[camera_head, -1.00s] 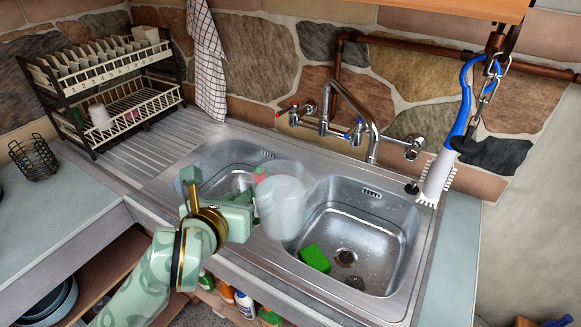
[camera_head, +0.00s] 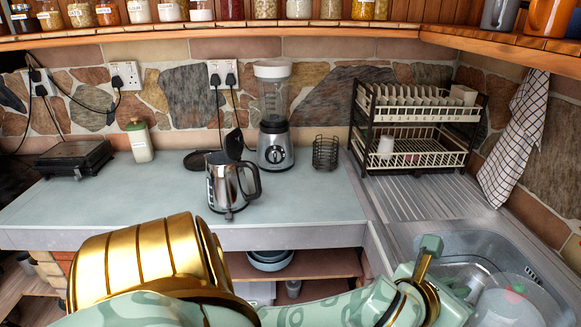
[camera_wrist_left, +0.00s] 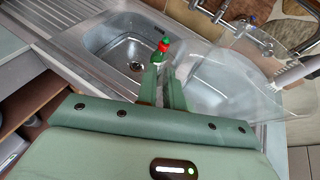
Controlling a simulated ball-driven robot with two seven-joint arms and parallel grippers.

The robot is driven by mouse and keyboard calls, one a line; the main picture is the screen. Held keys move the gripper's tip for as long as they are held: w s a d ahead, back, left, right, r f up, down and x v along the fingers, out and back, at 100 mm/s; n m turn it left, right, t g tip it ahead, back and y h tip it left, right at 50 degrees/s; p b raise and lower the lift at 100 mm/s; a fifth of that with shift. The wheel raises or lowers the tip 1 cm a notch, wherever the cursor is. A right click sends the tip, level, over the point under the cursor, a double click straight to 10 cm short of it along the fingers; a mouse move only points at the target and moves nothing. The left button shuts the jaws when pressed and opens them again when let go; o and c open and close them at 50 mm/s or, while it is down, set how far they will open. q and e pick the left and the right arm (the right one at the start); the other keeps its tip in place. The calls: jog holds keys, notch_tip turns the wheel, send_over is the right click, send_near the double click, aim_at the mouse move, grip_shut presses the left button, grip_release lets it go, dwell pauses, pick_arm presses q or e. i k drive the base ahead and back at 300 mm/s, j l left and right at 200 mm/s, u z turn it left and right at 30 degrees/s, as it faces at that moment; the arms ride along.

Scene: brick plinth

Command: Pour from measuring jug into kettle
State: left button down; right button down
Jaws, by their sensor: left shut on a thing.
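The steel kettle (camera_head: 221,184) stands upright on the counter in the head view. Its dark lid is raised and its black handle is on the right. The clear measuring jug (camera_head: 503,309) is at the bottom right corner, over the sink and partly cut off. In the left wrist view the see-through jug (camera_wrist_left: 238,84) spreads to the right of the fingers. My left gripper (camera_head: 468,287) is shut on the jug, well to the right of the kettle; its fingers also show in the wrist view (camera_wrist_left: 160,72). I cannot see liquid clearly. My right gripper is not in view.
A blender (camera_head: 273,140), a wire basket (camera_head: 325,153) and a dark round pad (camera_head: 197,160) stand near the kettle. A dish rack (camera_head: 415,130) stands behind the drainer. The counter (camera_head: 110,205) left of the kettle is clear. A green red-topped object (camera_wrist_left: 161,52) shows beyond my fingers.

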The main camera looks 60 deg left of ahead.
aim_at(227, 186)
jog(key=u, duration=2.5)
jog(key=i+j+z, duration=0.15)
jog(key=i+j, duration=0.1)
